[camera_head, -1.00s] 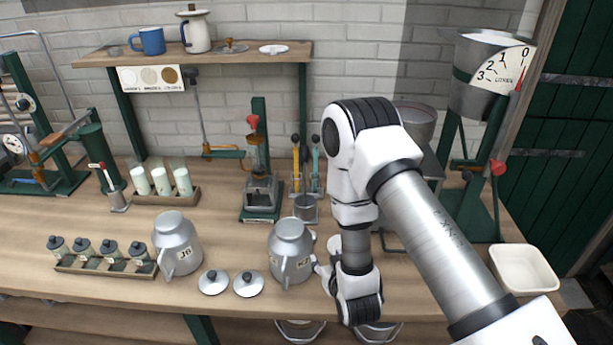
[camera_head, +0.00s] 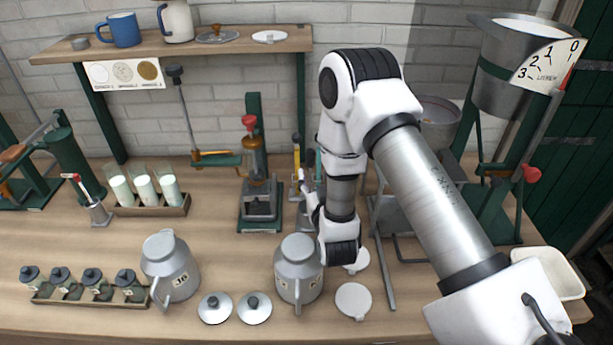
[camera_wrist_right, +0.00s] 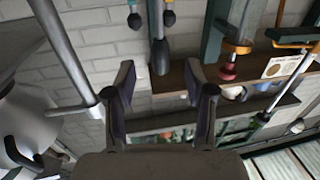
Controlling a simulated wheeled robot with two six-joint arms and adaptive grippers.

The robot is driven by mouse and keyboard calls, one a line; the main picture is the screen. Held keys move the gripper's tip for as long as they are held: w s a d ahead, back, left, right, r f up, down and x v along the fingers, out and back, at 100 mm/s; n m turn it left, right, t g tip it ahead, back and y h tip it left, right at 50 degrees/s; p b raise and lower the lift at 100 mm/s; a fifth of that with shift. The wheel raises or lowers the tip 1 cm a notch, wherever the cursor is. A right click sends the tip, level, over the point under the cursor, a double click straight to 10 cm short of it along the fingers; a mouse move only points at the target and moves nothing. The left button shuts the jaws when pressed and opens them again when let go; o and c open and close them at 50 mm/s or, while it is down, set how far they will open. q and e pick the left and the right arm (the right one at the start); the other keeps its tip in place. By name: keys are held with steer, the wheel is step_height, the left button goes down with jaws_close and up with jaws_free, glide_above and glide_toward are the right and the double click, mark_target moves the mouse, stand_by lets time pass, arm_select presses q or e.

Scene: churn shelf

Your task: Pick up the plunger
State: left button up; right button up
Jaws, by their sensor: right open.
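No part is plainly marked as the plunger. Two upright rods with dark knobs stand behind my right gripper: a yellow one (camera_head: 297,158) and a teal one (camera_head: 318,163), mostly hidden by my arm. My right gripper (camera_head: 307,188) is in front of them, low over the bench. In the right wrist view its jaws (camera_wrist_right: 158,88) are apart with nothing between them. Beyond them hang a dark bulb-ended rod (camera_wrist_right: 160,55) and two smaller dark knobs (camera_wrist_right: 134,20) (camera_wrist_right: 169,18). My left gripper is not in view.
A grey jug (camera_head: 298,270) and a white disc (camera_head: 353,300) stand near my right wrist. A green stand with a red knob (camera_head: 249,123) is just left of the gripper. A metal hopper (camera_head: 500,85) is at the right.

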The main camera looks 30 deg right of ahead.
mark_target(311, 163)
steer(key=p+x, duration=0.2)
steer(key=x, duration=0.4)
steer(key=shift+w+r, duration=0.1)
steer(key=shift+w, duration=0.1)
steer(key=shift+d, duration=0.1)
steer(key=shift+c, duration=1.4)
jaws_close()
